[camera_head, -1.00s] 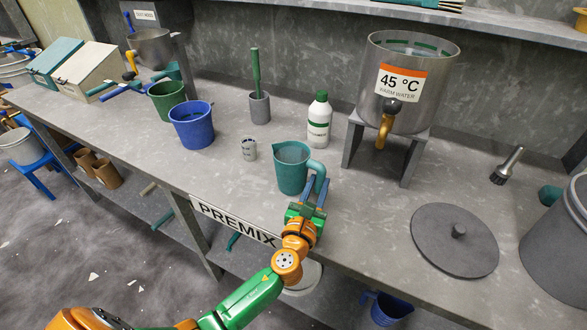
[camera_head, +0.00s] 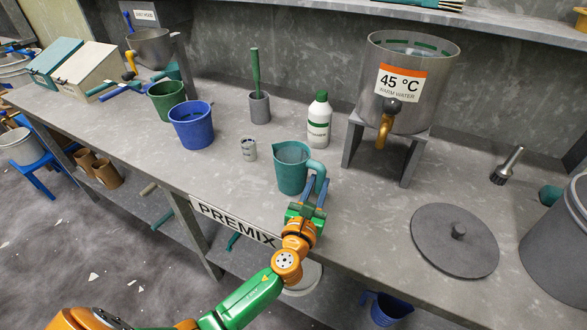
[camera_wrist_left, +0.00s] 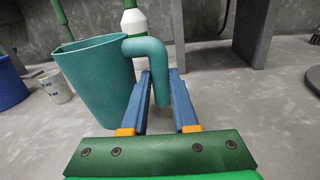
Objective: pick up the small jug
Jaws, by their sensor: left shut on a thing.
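The small jug (camera_head: 292,168) is teal-green with a handle on its right side, and it stands upright on the grey bench near the front edge. In the left wrist view the jug (camera_wrist_left: 98,85) is at left and its handle (camera_wrist_left: 160,72) comes down between the blue fingers. My left gripper (camera_head: 315,187) is shut on the jug's handle. The same gripper shows in the left wrist view (camera_wrist_left: 162,95), with a finger on each side of the handle. My right gripper is not in view.
A small measuring cup (camera_head: 249,149) stands left of the jug, with a blue bucket (camera_head: 192,127) beyond. A white bottle (camera_head: 319,122) and the warm water tank (camera_head: 400,105) stand behind. A round grey lid (camera_head: 440,240) lies at right.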

